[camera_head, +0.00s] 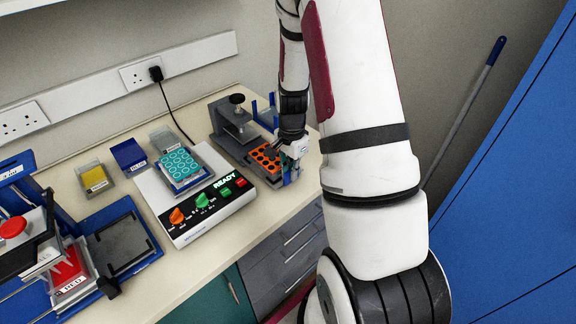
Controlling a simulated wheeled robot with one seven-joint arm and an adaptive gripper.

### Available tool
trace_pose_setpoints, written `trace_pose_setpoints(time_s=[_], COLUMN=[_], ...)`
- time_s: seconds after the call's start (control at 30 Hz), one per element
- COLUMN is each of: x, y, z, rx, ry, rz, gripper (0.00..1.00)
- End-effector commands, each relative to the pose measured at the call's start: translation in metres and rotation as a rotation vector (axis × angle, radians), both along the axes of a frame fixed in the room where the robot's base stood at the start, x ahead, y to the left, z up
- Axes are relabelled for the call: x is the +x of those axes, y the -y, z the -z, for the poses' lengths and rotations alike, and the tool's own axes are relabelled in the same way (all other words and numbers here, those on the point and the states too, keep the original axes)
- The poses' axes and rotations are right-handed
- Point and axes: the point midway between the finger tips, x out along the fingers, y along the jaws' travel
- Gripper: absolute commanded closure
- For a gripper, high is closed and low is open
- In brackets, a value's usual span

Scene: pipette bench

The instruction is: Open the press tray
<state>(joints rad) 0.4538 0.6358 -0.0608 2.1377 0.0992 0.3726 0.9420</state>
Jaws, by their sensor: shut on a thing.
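The press (222,118) is a dark grey machine with a black knob on top, standing at the right end of the bench. Its tray (264,157), holding an orange block with several round holes, sticks out at the front of the press. My gripper (291,168) is at the front right end of the tray, low beside a blue part there, and is shut on the tray's front end. The fingertips are small in view, and the exact contact is partly hidden by the gripper.
A white device (197,215) with a lit READY display and a teal well block stands left of the press. A blue-framed rig with a red button (13,227) is at far left. A blue cabinet (510,200) is at right.

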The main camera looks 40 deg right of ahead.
Motion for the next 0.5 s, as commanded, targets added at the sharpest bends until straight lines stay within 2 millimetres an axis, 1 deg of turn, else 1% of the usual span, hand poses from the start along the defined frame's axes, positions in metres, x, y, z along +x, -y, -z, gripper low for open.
trace_pose_setpoints(time_s=[0.13, 0.17, 0.2, 0.5], x=[0.0022, 0.0022, 0.0023, 0.0019], y=[0.0005, 0.0005, 0.0005, 0.0002], z=[-0.0007, -0.0007, -0.0007, -0.0011], rx=[-0.002, -0.003, -0.003, -0.002], ry=[0.004, 0.004, 0.004, 0.003], rz=[-0.001, -0.001, -0.001, -0.001], gripper=[1.0, 0.9, 0.83, 0.83])
